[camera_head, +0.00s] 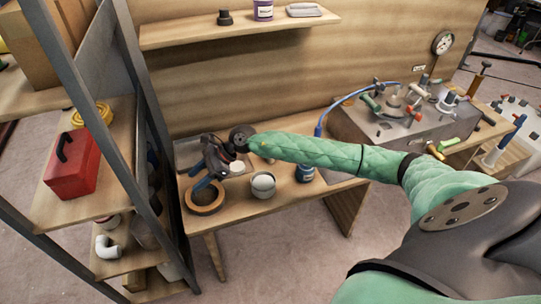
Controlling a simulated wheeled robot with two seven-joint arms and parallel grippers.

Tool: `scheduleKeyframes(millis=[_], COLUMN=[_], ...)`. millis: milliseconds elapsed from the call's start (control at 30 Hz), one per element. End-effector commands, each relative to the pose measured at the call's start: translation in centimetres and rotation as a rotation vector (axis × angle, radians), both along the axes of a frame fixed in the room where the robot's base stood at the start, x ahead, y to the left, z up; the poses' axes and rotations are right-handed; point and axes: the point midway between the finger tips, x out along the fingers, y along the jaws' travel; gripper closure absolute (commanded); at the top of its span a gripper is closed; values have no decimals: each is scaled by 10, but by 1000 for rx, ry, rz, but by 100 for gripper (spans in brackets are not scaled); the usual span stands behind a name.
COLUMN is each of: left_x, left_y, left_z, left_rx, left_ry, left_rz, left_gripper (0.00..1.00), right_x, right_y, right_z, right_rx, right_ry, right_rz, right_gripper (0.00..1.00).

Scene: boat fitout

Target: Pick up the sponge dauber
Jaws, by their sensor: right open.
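My right arm, in a green quilted sleeve, reaches in from the right across a wooden workbench (285,199). My right gripper (206,165), dark with blue parts, is open over the left end of the bench, above a shallow tray (187,152). I cannot clearly pick out the sponge dauber; the gripper and the clutter around it may hide it. A small white item (237,168) lies just right of the gripper. My left gripper is not in view.
A tape roll (205,199), a pale round container (263,185) and a blue jar (305,173) stand on the bench. A dark-framed shelf with a red toolbox (72,163) stands close on the left. A grey box with valves (395,125) is on the right.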

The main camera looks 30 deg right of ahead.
Motion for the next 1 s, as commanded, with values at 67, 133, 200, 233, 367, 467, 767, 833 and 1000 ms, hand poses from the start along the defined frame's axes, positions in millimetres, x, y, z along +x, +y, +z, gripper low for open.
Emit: scheduleKeyframes(millis=[67,133,200,233,367,467,767,833,1000], left_x=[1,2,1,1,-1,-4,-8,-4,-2], left_y=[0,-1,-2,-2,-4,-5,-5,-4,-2], left_z=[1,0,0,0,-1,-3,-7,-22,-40], left_rx=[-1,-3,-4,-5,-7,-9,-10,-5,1], left_ry=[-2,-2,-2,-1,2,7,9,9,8], left_rz=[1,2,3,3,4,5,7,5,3], left_gripper=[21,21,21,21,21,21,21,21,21], right_x=[12,21,28,31,37,38,38,38,38], right_y=[-49,-94,-141,-161,-232,-266,-290,-290,-291], right_z=[-10,-17,-19,-18,-9,-2,-5,-11,-22], right_rx=[-202,-376,-539,-601,-823,-922,-992,-991,-991], right_ry=[-41,-61,-63,-61,-31,-7,16,16,16], right_rz=[76,139,192,210,271,296,313,313,313], right_gripper=[52,52,52,52,52,52,52,52,52])
